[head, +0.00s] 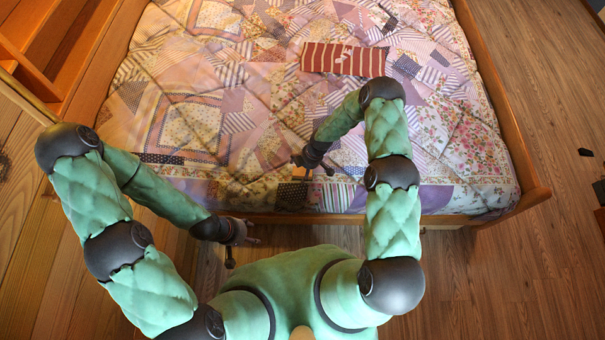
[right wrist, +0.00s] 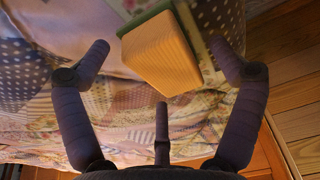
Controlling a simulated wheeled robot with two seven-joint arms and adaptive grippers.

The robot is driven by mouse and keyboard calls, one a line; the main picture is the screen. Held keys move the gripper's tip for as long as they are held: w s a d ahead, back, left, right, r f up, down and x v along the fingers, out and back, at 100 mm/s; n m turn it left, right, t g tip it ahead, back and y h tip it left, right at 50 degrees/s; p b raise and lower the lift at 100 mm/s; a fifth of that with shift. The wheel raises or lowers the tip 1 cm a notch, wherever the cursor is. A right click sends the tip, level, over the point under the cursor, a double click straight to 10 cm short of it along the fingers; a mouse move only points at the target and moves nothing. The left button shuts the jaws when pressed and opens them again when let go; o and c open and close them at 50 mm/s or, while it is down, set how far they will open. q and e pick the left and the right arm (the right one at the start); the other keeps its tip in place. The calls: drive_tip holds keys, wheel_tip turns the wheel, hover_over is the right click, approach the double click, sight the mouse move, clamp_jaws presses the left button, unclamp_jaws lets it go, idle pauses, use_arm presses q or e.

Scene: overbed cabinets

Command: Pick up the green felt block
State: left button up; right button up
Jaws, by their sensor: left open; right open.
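A block (right wrist: 162,58) with a pale wood-coloured, ribbed face and a green felt edge shows in the right wrist view, near the top middle. My right gripper (head: 313,166) is open near the front edge of the bed. In the right wrist view its fingers stand apart on either side of the block, and I see no clear contact. My left gripper (head: 243,248) is open and empty, in front of the bed and low in the head view.
The bed (head: 190,120) has a patchwork quilt and a wooden frame (head: 520,150). A red and white striped item (head: 343,59) lies farther back on the quilt. Wooden shelving (head: 45,50) stands at the left. Open wooden floor (head: 560,240) lies to the right.

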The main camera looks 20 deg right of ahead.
sight(301, 168)
drive_tip(key=c, duration=1.3)
drive_tip(key=shift+o, duration=0.2)
drive_tip(key=shift+r, duration=0.2)
drive_tip(key=shift+r, duration=0.25)
wheel_tip(301, 168, up, 3)
drive_tip(key=shift+w+f+p, duration=0.1)
drive_tip(key=shift+p, duration=0.7)
drive_tip(key=s+d+r+p, duration=0.1)
drive_tip(key=s+d+r, duration=0.2)
drive_tip(key=s, duration=0.3)
drive_tip(key=s+d+r, duration=0.3)
drive_tip(key=s+r, duration=0.3)
drive_tip(key=shift+s+d+r+p, duration=0.2)
drive_tip(key=shift+s+d+p, duration=0.05)
drive_tip(key=shift+d+p, duration=0.15)
